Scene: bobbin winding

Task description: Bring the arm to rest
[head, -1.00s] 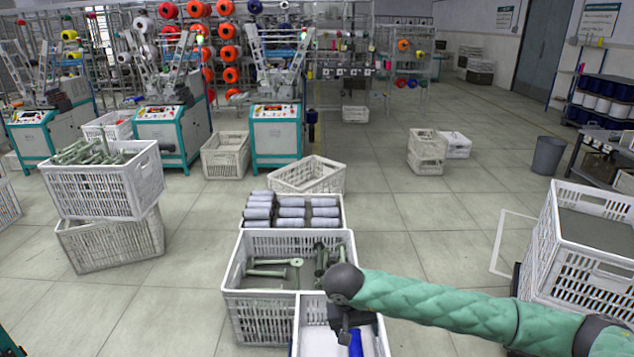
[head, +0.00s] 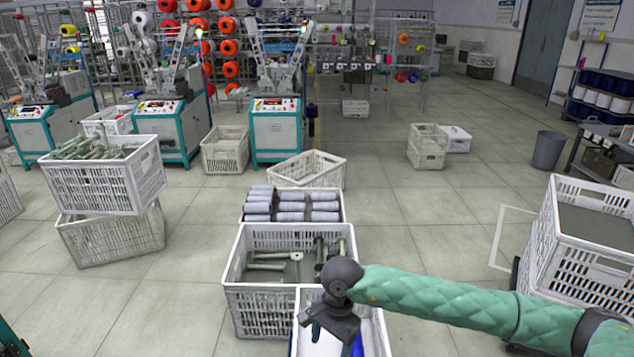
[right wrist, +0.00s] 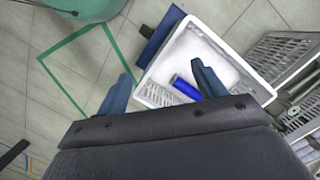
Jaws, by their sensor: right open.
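My right arm comes in from the right in the head view. Its gripper (head: 333,335) hangs over a small white crate (head: 378,325) at the bottom. In the right wrist view the gripper (right wrist: 161,70) has its two blue fingers spread apart with nothing between them. The small crate (right wrist: 262,93) lies beyond the fingers. A blue bobbin (right wrist: 185,88) lies in it beside a white area, apart from the fingers; part of it shows in the head view (head: 357,347). My left gripper is out of view.
Behind the small crate stands a crate of green bobbins (head: 262,312), then a crate of wound grey bobbins (head: 247,220). A stacked crate (head: 567,262) stands at the right, near my arm. Another stack (head: 110,245) stands at the left. Floor (head: 420,240) is open between them.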

